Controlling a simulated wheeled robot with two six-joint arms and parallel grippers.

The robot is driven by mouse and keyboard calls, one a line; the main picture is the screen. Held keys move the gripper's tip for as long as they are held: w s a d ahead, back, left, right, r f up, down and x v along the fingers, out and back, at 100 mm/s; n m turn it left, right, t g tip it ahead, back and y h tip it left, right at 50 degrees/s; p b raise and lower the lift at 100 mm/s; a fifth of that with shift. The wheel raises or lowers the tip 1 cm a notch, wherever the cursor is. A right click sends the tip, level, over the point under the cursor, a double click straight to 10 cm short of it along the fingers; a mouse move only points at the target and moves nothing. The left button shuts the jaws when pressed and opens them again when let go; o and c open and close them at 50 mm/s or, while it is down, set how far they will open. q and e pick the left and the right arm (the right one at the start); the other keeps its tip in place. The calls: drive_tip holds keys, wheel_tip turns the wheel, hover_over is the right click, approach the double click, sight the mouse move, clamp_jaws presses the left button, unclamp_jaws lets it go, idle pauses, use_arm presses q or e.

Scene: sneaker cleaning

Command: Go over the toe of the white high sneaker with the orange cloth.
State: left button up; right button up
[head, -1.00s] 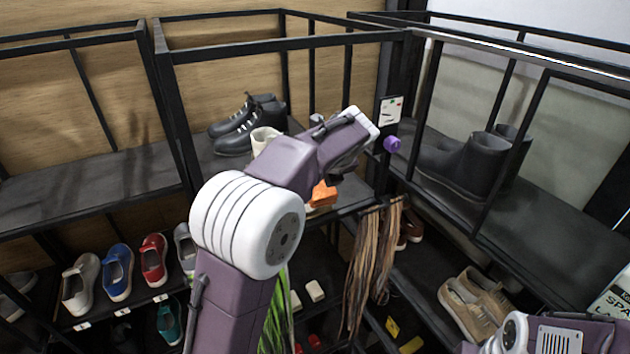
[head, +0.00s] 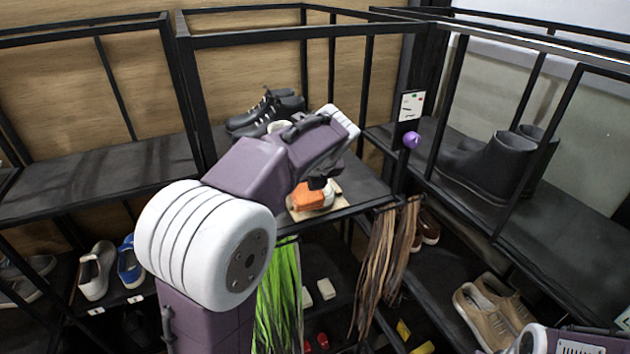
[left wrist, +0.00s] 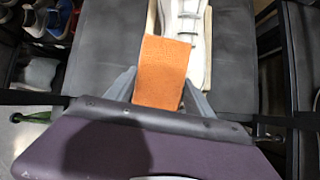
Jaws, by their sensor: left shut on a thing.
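My left gripper (head: 322,180) is shut on the orange cloth (head: 308,196), low over a light board on the middle shelf. In the left wrist view the orange cloth (left wrist: 163,72) sits between the fingers of the left gripper (left wrist: 160,88). It overlaps the near end of the white sneaker (left wrist: 190,22); I cannot tell whether they touch. My right gripper is out of view.
Black boots (head: 265,112) stand behind the sneaker. Black shelf posts and rails surround the spot. A tag (head: 411,105) and a purple knob (head: 412,140) are on the right post. Green laces (head: 280,295) and brown laces (head: 385,265) hang below the front edge.

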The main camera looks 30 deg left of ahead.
use_arm(q)
drive_tip(key=shift+s+a, duration=0.35)
drive_tip(key=shift+w+d+r+p, duration=0.1)
drive_tip(key=shift+d+r+p, duration=0.15)
drive_tip(key=shift+r+p, duration=0.75)
drive_tip(key=shift+d+r, duration=0.15)
drive_tip(key=shift+r, duration=0.15)
drive_tip(key=r, duration=0.1)
drive_tip(key=s+r, duration=0.1)
drive_tip(key=shift+d+r, duration=0.2)
drive_tip(key=shift+r, duration=0.45)
drive_tip(key=shift+w+d+r, duration=0.1)
